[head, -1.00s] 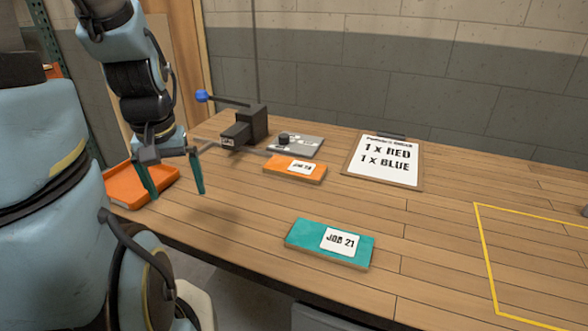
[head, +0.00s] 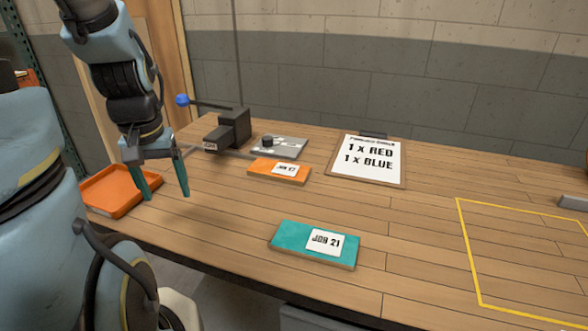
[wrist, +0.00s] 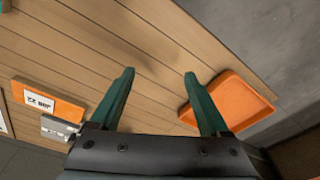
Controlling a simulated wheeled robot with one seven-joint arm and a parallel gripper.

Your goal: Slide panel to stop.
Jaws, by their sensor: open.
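Two labelled panels lie flat on the wooden bench. The teal panel (head: 290,235) marked JOB 21 is near the front edge. The orange panel (head: 262,169) lies further back, touching or close to a grey plate (head: 290,152) with a black knob. The orange panel also shows in the wrist view (wrist: 62,108), its label reading JOB 22 upside down. My gripper (head: 166,196) is open and empty, pointing down at the left of the bench, left of both panels. In the wrist view my gripper (wrist: 160,75) has bare wood between its fingers. I cannot identify a stop for certain.
An orange tray (head: 98,200) is beside my gripper at the left; it also shows in the wrist view (wrist: 255,98). A black device (head: 234,126) with a blue-knobbed lever stands behind. A clipboard (head: 393,182) lies at the back; a yellow outline (head: 468,255) marks bare bench at right.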

